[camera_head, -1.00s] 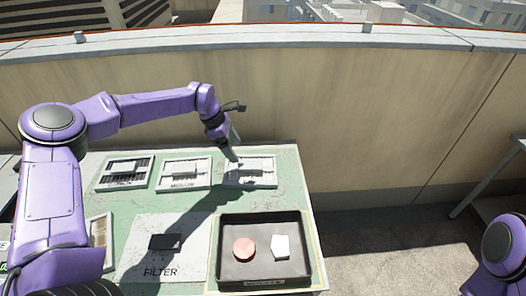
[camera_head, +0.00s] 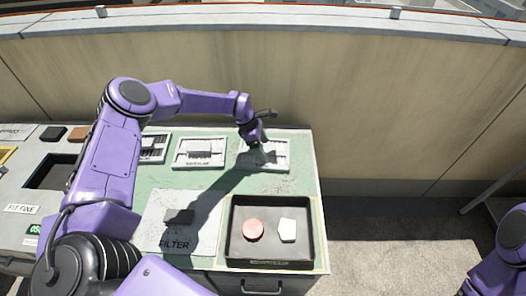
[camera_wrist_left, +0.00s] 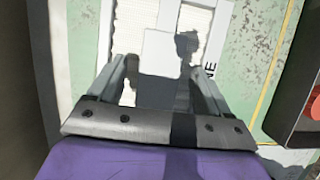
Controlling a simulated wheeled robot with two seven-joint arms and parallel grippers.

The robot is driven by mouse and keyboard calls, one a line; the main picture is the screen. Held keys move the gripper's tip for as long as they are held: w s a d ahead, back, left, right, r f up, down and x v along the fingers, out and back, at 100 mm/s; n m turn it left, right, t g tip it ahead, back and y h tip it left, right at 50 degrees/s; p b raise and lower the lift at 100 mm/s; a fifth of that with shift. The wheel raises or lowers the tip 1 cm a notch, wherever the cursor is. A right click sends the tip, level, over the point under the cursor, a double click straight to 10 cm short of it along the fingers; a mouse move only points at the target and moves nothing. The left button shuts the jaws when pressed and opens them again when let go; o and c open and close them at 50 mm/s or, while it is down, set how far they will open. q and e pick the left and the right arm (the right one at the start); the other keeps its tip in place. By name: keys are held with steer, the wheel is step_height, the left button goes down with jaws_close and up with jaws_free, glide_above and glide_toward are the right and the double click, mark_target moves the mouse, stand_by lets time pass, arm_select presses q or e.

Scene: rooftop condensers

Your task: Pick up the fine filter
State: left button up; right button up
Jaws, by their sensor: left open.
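The rightmost framed tray (camera_head: 283,164) at the back of the green table has a label ending in "NE" in the left wrist view (camera_wrist_left: 210,70). A pale block (camera_wrist_left: 160,48), apparently the fine filter, sits in it. My left gripper (camera_head: 257,143) points down over this tray. In the left wrist view its open fingers (camera_wrist_left: 163,75) stand either side of the block's near part, which is in shadow. I cannot tell whether they touch it. The head view mostly hides the block behind the gripper. My right gripper is not in view.
Two similar trays, the middle one (camera_head: 200,164) and a left one (camera_head: 155,158), stand alongside. A panel marked FILTER (camera_head: 200,236) bears a dark block (camera_head: 179,216). A black tray (camera_head: 235,230) holds a red disc (camera_head: 253,230) and white pentagon (camera_head: 287,230). A wall (camera_head: 400,110) rises behind.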

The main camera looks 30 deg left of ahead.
arm_select(q)
steer(key=shift+w+f, duration=0.1)
steer(key=c, duration=1.2)
steer(key=shift+c, duration=0.4)
